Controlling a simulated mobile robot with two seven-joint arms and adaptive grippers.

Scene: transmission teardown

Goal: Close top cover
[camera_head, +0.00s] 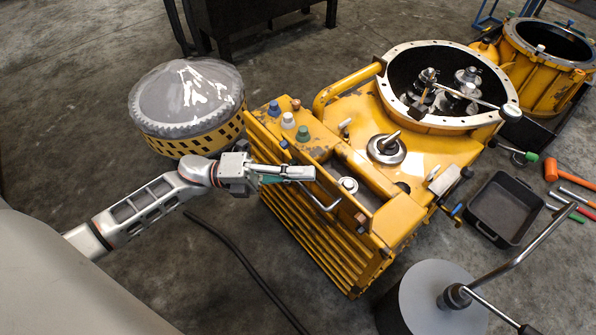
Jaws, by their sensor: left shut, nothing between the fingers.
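The yellow transmission (345,115) stands on the floor in the middle. Its round top opening (440,60) is uncovered, with metal parts visible inside. A smaller recess (349,186) in the front part of its top is also open. I cannot tell for certain which piece is the top cover. My left gripper (312,173) is shut and empty. It is at the left side of the transmission, by the front recess. A thin bent metal rod (325,204) shows just below the fingertips; I cannot tell whether they touch it. My right gripper is not in view.
A grey-topped round yellow part (187,95) stands behind my left forearm. An open yellow housing (550,60) is at the upper right. A black tray (505,208) and orange-handled tools (566,172) lie right. A grey disc (445,290) with a bent bar is at the lower right.

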